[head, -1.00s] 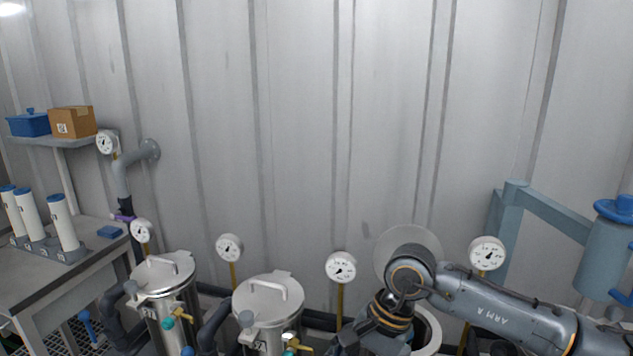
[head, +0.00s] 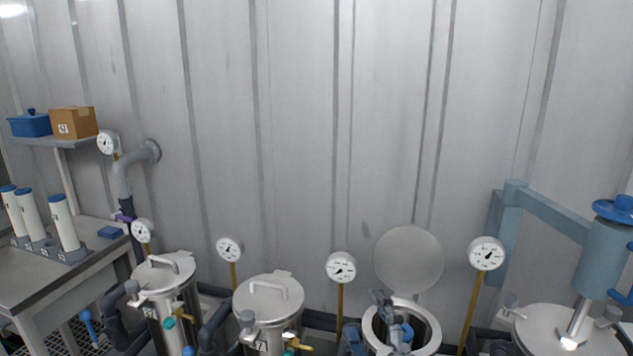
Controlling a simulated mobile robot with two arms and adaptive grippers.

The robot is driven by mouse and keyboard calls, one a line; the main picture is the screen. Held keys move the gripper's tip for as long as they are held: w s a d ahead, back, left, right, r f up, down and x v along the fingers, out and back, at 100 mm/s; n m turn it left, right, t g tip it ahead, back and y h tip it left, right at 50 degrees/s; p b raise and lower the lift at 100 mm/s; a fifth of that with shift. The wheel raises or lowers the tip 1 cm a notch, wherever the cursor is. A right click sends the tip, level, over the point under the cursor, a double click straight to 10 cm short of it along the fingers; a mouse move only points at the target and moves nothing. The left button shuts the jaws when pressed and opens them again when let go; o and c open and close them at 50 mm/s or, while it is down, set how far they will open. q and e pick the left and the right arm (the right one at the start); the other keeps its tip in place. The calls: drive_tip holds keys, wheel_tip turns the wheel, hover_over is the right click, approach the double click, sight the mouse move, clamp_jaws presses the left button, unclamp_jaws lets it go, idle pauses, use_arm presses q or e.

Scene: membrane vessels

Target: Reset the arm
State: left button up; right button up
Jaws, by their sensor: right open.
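My right gripper (head: 383,299) shows small and partly, low in the head view, in front of the open vessel (head: 431,328). It is open, with nothing seen between its fingers. Most of it and its arm lie below the picture's edge or are hard to make out. The open vessel's round lid (head: 408,259) stands upright behind its mouth. A blue part (head: 406,333) shows inside the mouth, beside the gripper; I cannot tell whether they touch. My left gripper is not in view.
Two closed vessels (head: 269,297) (head: 164,272) stand at left, with gauges on posts behind. Another lid (head: 562,331) lies under a blue-grey hoist arm (head: 548,212) at right. A bench (head: 30,285) with white cylinders (head: 64,224) stands far left.

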drive_tip(key=s+d+f+m+g+h, duration=0.2)
drive_tip(key=d+f+m, duration=0.15)
drive_tip(key=f, duration=0.25)
drive_tip(key=s+d+f+m+g+h, duration=0.2)
drive_tip(key=d+f+m+h, duration=0.15)
drive_tip(key=f, duration=0.25)
drive_tip(key=s+d+f+m+g, duration=0.35)
drive_tip(key=s+f+g, duration=0.35)
drive_tip(key=s, duration=0.4)
drive_tip(key=s+d+f+m+g, duration=0.2)
drive_tip(key=s+f+m+g, duration=0.25)
drive_tip(key=s+f, duration=0.55)
drive_tip(key=s+f+g, duration=0.1)
drive_tip(key=s+f, duration=0.1)
drive_tip(key=f, duration=1.2)
drive_tip(key=s+f+g, duration=0.1)
drive_tip(key=s+f, duration=0.1)
drive_tip(key=f, duration=1.1)
drive_tip(key=s+d+f, duration=0.3)
drive_tip(key=s+f, duration=1.1)
drive_tip(key=s, duration=0.1)
drive_tip(key=shift+s+g, duration=0.15)
drive_tip(key=shift+g, duration=0.2)
drive_tip(key=shift+f, duration=0.1)
